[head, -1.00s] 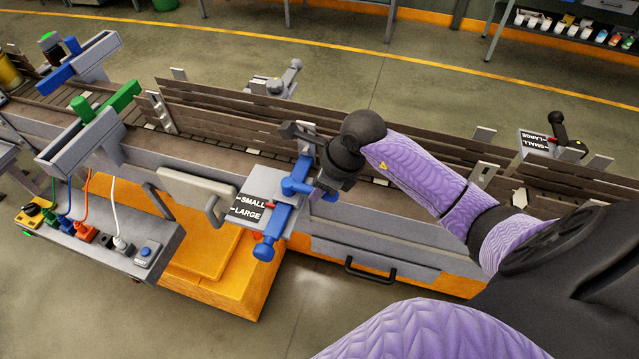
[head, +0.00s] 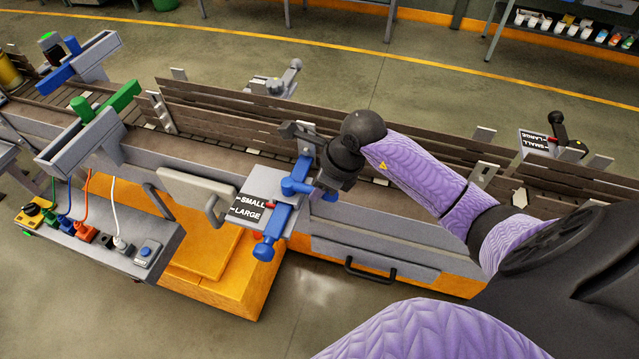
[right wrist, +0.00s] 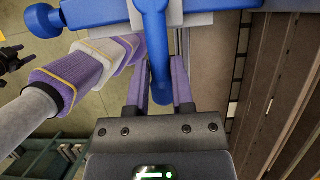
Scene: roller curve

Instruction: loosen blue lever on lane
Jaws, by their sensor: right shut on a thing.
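The blue lever (head: 292,187) is mounted on the blue slide bar (head: 281,222) beside the SMALL/LARGE plate (head: 248,209) on the lane's near side. The bar has a round blue knob (head: 263,249) at its lower end. My right gripper (head: 316,193) is at the lever from the right, partly hidden by its own dark wrist. In the right wrist view the lever's handle (right wrist: 160,80) lies between the two purple fingers of my right gripper (right wrist: 159,92), which are shut on it. My left gripper does not show in the head view.
The conveyor lane (head: 222,128) with brown side rails runs behind the lever. A grey clamp (head: 277,83) and a black-handled one (head: 558,128) stand on the far side. A control box (head: 100,240) with coloured cables is at the left. A black handle (head: 370,270) sits below.

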